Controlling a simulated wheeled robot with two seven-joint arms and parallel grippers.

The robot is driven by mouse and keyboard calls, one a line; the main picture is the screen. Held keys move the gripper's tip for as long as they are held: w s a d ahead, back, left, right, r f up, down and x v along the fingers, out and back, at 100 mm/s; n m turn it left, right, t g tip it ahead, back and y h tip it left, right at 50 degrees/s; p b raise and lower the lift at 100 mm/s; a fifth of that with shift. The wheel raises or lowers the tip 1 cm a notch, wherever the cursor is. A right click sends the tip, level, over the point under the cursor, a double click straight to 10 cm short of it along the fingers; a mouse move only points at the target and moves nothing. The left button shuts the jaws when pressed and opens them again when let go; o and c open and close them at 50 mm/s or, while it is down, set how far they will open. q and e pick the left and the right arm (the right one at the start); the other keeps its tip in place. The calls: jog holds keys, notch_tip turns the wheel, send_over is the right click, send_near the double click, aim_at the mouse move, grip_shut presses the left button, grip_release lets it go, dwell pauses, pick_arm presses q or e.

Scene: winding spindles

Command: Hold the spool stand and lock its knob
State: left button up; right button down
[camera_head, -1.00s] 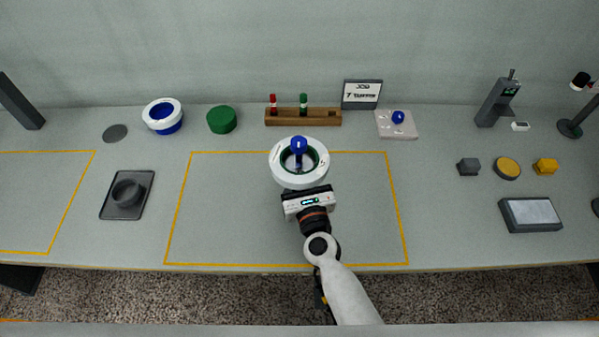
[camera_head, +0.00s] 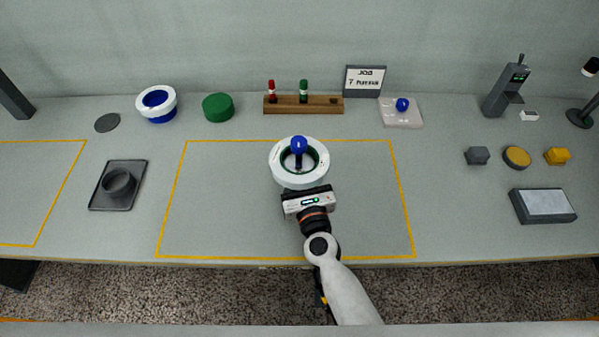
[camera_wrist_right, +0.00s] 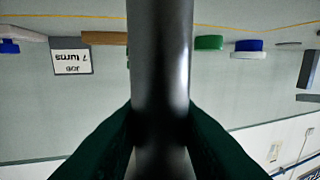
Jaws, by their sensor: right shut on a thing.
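In the head view the spool stand shows as a white ring (camera_head: 315,175) with a dark green inner rim and a dark stem in its middle. A blue ball knob (camera_head: 299,145) sits on top at its far side. My right gripper (camera_head: 307,192) is at the ring's near side, its fingers hidden beneath it. In the right wrist view its dark green fingers (camera_wrist_right: 161,130) are shut on a dark grey upright post (camera_wrist_right: 161,65), which appears to be the stand's. The stand's base is hidden. My left gripper is in neither view.
A white-and-blue spool (camera_head: 157,104), a green cylinder (camera_head: 218,107), a wooden rack (camera_head: 325,105) with red and green bobbins and a job sign (camera_head: 364,81) stand along the back. A dark tray (camera_head: 104,198) lies left. The marked area around the stand is mostly clear.

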jog(key=shift+f+b, duration=0.55)
jog(key=shift+b, duration=0.2)
dwell(0.7)
dwell(0.3)
